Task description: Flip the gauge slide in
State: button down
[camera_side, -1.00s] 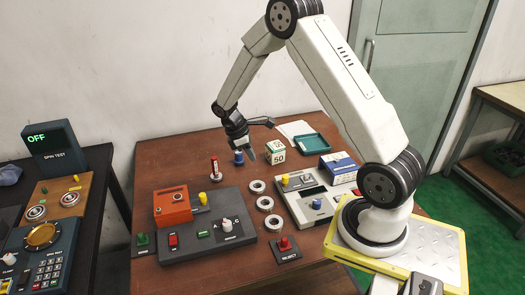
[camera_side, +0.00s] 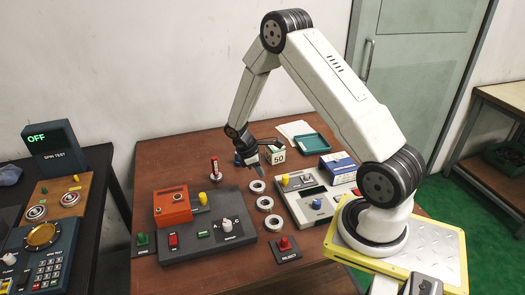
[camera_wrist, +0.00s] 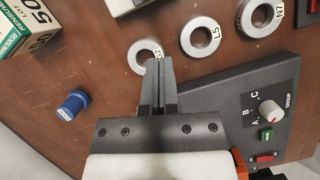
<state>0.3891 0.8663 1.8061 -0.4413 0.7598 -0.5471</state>
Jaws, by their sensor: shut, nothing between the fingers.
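No part is readably marked as the gauge slide. An orange block (camera_side: 173,206) sits on the dark grey console (camera_side: 245,233), with a yellow knob (camera_side: 203,198) at its right. I cannot tell which belongs to the slide. My gripper (camera_side: 259,168) is above the table behind the bearing rings. In the wrist view my gripper (camera_wrist: 158,68) is shut and empty, its tips overlapping the view of the ring marked S2 (camera_wrist: 139,50).
Three bearing rings (camera_side: 265,203) lie in a row between console and instrument. A box marked 50 (camera_side: 278,154) stands close behind my gripper. A blue cylinder (camera_wrist: 72,105), a red-and-white upright piece (camera_side: 213,169), a teal tray (camera_side: 310,143) and the REJECT button (camera_side: 285,243) are also on the table.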

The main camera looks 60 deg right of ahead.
aim_at(311, 178)
jog(key=x, duration=0.2)
jog(key=shift+s+f, duration=0.2)
jog(key=shift+f, duration=0.15)
jog(key=shift+s+d, duration=0.6)
jog(key=shift+s, duration=0.35)
jog(key=shift+s+d+r, duration=0.1)
jog(key=shift+s+d, duration=0.35)
jog(key=shift+s, duration=0.25)
jog(key=s+d, duration=0.8)
jog(key=shift+s+d, duration=0.1)
jog(key=shift+s, duration=0.05)
